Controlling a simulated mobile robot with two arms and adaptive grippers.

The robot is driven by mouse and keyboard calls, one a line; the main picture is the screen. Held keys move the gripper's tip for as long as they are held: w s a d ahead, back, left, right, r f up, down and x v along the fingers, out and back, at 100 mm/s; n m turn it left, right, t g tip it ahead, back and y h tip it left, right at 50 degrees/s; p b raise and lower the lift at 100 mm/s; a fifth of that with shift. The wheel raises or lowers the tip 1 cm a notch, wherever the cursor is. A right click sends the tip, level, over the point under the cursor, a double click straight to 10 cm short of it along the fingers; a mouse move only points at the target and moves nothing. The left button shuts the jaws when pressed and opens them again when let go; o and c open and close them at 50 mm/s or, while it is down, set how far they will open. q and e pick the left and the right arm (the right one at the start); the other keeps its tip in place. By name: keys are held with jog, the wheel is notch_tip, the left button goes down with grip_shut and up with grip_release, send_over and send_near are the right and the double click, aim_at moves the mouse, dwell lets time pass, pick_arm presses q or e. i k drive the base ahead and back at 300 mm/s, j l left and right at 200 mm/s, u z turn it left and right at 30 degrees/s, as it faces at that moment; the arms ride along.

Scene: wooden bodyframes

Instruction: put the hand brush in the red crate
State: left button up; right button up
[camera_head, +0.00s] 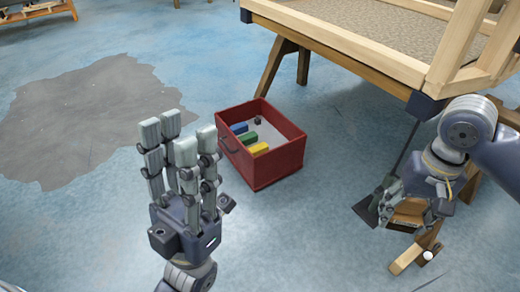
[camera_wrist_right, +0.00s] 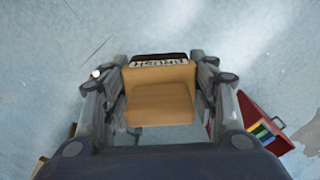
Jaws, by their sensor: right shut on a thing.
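The hand brush, a tan wooden block with a dark edge lettered "BRUSH", is between the fingers of my right gripper (camera_wrist_right: 160,90) in the right wrist view, with its tan face (camera_wrist_right: 160,85) showing. In the head view my right gripper (camera_head: 412,198) is at the right, shut on the brush (camera_head: 408,212), which is partly hidden by the fingers. The red crate (camera_head: 277,172) stands on the floor, left of the right gripper and apart from it. It also shows at the right edge of the wrist view (camera_wrist_right: 252,108). My left gripper (camera_head: 182,140) is open and empty, fingers upright, left of the crate.
Blue (camera_head: 239,128), green (camera_head: 247,138) and yellow (camera_head: 258,148) pieces and a small dark item lie in the crate. A trestle table (camera_head: 345,50) stands behind. The floor between crate and right gripper looks clear.

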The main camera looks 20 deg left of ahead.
aim_at(274, 142)
jog(key=j+z, duration=0.15)
jog(key=z, duration=1.1)
jog(key=i+j, duration=0.1)
jog(key=j, duration=0.55)
jog(key=i+j, duration=0.1)
jog(key=j, duration=0.55)
jog(key=i+j, duration=0.1)
jog(key=j, duration=0.55)
jog(key=i+j, duration=0.15)
jog(key=j, duration=0.55)
jog(key=i+j, duration=0.1)
jog(key=j, duration=0.55)
jog(key=i+j, duration=0.1)
jog(key=j, duration=0.55)
jog(key=i+j, duration=0.1)
jog(key=j, duration=0.55)
jog(key=i+j, duration=0.1)
jog(key=j, duration=0.55)
